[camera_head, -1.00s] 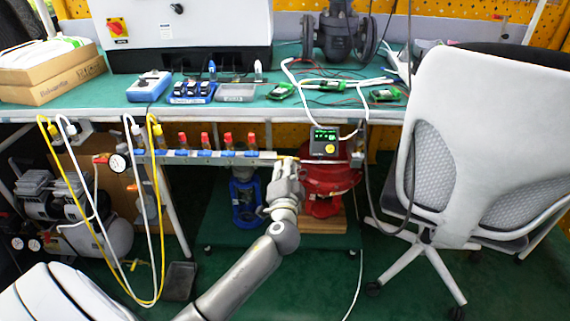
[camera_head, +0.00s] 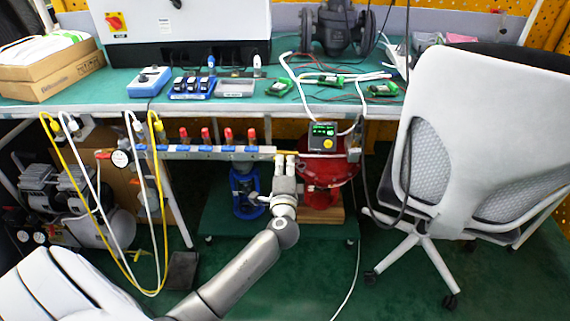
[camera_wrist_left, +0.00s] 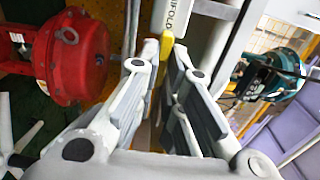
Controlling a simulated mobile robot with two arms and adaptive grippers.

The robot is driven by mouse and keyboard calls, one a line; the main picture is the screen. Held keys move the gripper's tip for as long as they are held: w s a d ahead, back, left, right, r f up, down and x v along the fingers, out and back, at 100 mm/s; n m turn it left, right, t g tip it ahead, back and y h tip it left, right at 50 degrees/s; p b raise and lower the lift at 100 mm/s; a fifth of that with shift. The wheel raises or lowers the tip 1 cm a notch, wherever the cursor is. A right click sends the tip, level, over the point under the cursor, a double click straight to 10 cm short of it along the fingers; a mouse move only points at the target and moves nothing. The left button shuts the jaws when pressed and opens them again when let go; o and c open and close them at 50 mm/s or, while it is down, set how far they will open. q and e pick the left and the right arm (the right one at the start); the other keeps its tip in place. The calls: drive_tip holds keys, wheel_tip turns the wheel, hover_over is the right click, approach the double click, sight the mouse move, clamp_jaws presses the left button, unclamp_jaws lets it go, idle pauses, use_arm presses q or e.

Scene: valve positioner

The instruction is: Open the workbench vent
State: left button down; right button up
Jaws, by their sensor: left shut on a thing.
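The air manifold (camera_head: 215,153) is a pale rail with blue tags and several red-handled valves, mounted under the workbench front edge. A yellow lever (camera_wrist_left: 166,46) sits at its right end, beside the word ending "IFOLD" in the left wrist view. I take it to be the vent handle. My left gripper (camera_head: 285,160) is at that end of the rail, just left of the red valve actuator. In the wrist view its fingers (camera_wrist_left: 160,75) are around the yellow lever, shut on it. The fingers hide much of the lever in the head view. My right gripper is out of view.
The red actuator (camera_head: 318,178) with a green-lit positioner (camera_head: 322,136) stands close right of the gripper. A blue valve (camera_head: 244,190) stands behind it. Yellow and white hoses hang at left. A white chair (camera_head: 465,135) blocks the right side. The workbench (camera_head: 120,85) overhangs the rail.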

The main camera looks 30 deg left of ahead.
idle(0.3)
use_arm(q)
drive_tip(key=c, duration=1.6)
unclamp_jaws()
drive_tip(key=shift+o, duration=0.2)
drive_tip(key=v, duration=1.2)
